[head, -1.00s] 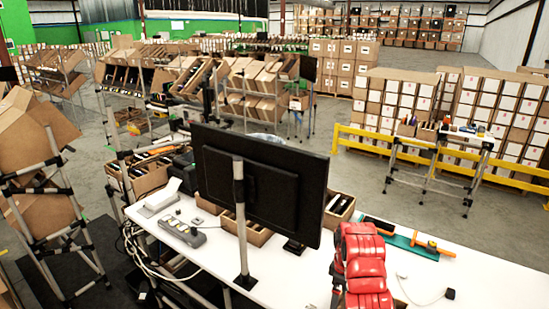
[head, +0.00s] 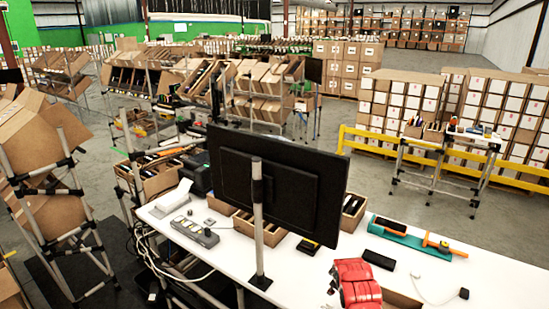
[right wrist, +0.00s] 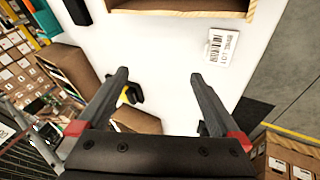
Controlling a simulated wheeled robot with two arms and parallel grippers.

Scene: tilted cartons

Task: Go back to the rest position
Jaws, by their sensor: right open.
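My right gripper (right wrist: 160,76) shows in the right wrist view. Its two dark fingers are wide apart with nothing between them, over the white table top (right wrist: 168,50). In the head view, part of my red arm (head: 357,284) rises from the bottom edge, over the table (head: 300,272); its gripper is not visible there. My left gripper is in neither current view.
A black monitor (head: 285,190) stands on a post mid-table. A black item (head: 378,260), a teal tray (head: 402,238) and an orange-handled tool (head: 440,246) lie to the right. The right wrist view shows a cardboard tray (right wrist: 185,8) and a paper label (right wrist: 222,45).

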